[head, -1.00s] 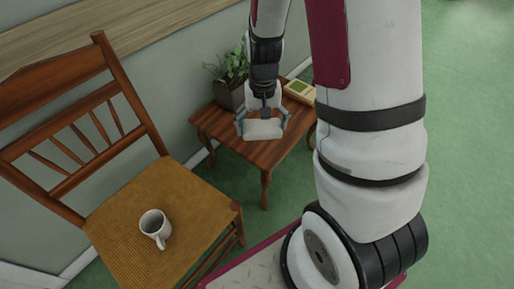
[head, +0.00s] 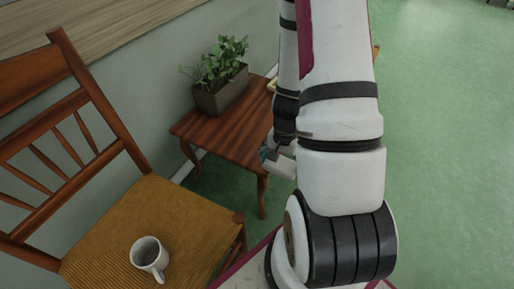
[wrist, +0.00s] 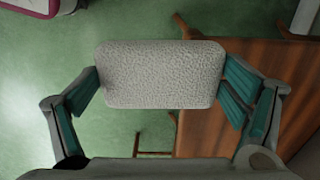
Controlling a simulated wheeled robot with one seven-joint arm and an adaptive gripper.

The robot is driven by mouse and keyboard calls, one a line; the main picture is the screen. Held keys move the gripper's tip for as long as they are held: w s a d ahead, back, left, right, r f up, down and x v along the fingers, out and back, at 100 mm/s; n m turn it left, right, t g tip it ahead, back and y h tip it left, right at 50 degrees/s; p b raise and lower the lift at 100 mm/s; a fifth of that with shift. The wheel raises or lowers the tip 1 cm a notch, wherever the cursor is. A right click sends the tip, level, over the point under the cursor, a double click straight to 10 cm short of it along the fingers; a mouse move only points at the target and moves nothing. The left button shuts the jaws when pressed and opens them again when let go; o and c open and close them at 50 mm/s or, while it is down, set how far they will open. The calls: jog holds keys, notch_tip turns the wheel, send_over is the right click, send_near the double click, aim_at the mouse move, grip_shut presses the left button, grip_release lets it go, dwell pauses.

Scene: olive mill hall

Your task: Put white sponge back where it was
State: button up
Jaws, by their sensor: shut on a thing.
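The white sponge (wrist: 160,75) is a pale, speckled block with rounded corners. In the wrist view it sits between the two teal-padded fingers of my gripper (wrist: 158,92), which is shut on it. In the head view my gripper (head: 278,160) and the sponge (head: 283,168) show only partly, at the front right edge of the small wooden table (head: 225,133); my arm hides the rest. In the wrist view the table (wrist: 285,70) lies below and to the right, with green floor under the sponge's left part.
A planter (head: 221,92) with a leafy plant stands at the back of the table. A wooden chair (head: 165,215) with a woven seat is at the left, and a white mug (head: 149,256) stands on it. Green floor (head: 445,150) is open at the right.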

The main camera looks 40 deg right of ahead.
jog(key=b, duration=0.2)
send_over(258, 146)
jog(key=s+a, duration=0.2)
jog(key=shift+s+d+f, duration=0.1)
jog(key=shift+d+f, duration=0.1)
jog(key=shift+f, duration=0.8)
jog(key=shift+f+b, duration=0.9)
jog(key=shift+f, duration=0.5)
jog(key=shift+f, duration=0.1)
jog(key=o, duration=0.7)
jog(key=shift+o, duration=0.2)
